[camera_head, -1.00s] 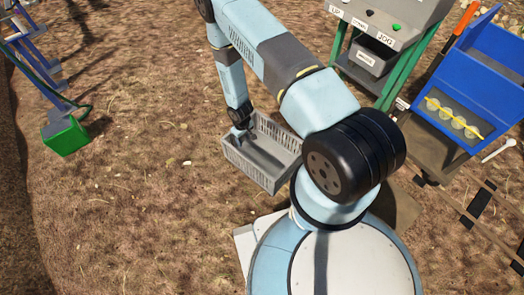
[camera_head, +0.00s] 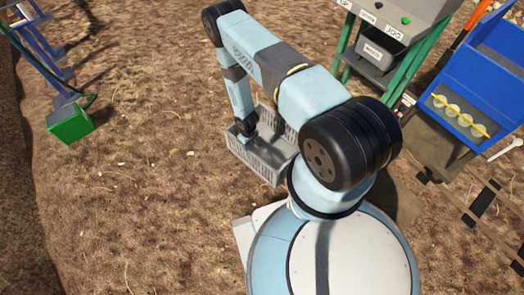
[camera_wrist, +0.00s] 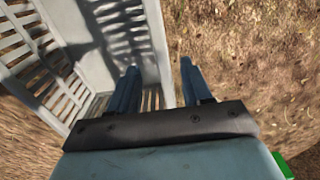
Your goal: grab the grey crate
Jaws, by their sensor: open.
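The grey crate (camera_head: 256,166) is an open box with slotted walls, standing on the ground just in front of my base. My gripper (camera_head: 247,128) points down at the crate's left side in the head view, and my arm hides part of the crate. In the wrist view the crate (camera_wrist: 70,20) fills the upper left. My gripper (camera_wrist: 160,85) is open there, with one finger over the crate's inside and the other over bare ground. The crate's wall edge runs between the two fingers. I cannot tell whether either finger touches the wall.
A control stand (camera_head: 375,52) with labelled buttons and green legs stands at the back right. A blue bin (camera_head: 478,85) with a yellow bar is beside it. A green block (camera_head: 70,124) lies at the left by a blue frame. The ground left of the crate is clear.

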